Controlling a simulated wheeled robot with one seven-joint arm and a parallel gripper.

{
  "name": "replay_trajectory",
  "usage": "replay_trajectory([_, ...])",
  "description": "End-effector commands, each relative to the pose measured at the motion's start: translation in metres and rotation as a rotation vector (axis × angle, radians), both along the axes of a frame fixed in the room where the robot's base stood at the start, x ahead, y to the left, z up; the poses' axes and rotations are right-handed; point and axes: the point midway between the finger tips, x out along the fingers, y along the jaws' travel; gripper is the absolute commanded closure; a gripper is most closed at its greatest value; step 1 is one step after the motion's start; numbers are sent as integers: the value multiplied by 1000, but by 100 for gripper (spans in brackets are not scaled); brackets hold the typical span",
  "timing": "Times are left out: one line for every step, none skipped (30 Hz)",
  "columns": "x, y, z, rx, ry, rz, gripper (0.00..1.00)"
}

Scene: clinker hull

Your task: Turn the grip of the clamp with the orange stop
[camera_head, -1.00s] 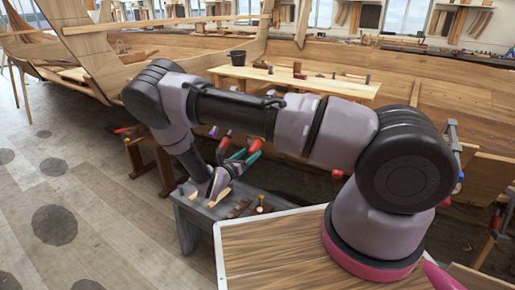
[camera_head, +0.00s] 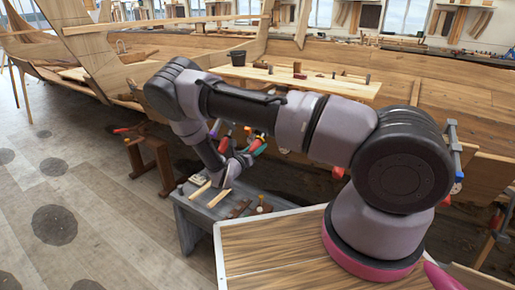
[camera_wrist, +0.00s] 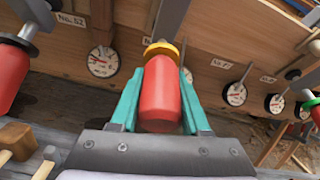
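In the wrist view a red grip (camera_wrist: 160,95) of a clamp lies between the two teal fingers of my gripper (camera_wrist: 162,88). A yellow-orange stop ring (camera_wrist: 160,49) sits at the grip's far end, with the metal clamp shaft (camera_wrist: 170,18) beyond it. The fingers lie along both sides of the grip, very close to it. I cannot tell whether both press on it. In the head view my gripper (camera_head: 243,153) is at the row of clamps on the hull, above the grey bench, and partly hides this grip (camera_head: 258,145).
Round dials (camera_wrist: 103,61) and number labels line the plank behind. A wooden mallet (camera_wrist: 15,140) lies low at the left. The grey bench (camera_head: 185,208) stands below.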

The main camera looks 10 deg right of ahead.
Motion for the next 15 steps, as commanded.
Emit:
replay_trajectory([0, 0, 0, 0, 0, 0, 100])
replay_trajectory([0, 0, 0, 1, -1, 0, 100])
replay_trajectory([0, 0, 0, 2, -2, 1, 100])
replay_trajectory([0, 0, 0, 5, -4, 2, 100])
replay_trajectory([0, 0, 0, 7, -6, 4, 100])
replay_trajectory([0, 0, 0, 13, -11, 7, 100])
replay_trajectory([0, 0, 0, 19, -16, 10, 100])
replay_trajectory([0, 0, 0, 25, -22, 13, 100])
replay_trajectory([0, 0, 0, 37, -32, 19, 100])
replay_trajectory([0, 1, 0, 47, -40, 24, 100])
replay_trajectory([0, 1, 0, 57, -49, 29, 100])
replay_trajectory([0, 1, 0, 74, -63, 37, 100])
replay_trajectory([1, 1, 0, 88, -74, 43, 100])
replay_trajectory([1, 1, 0, 102, -86, 50, 100])
replay_trajectory([1, 2, 0, 121, -103, 60, 100])
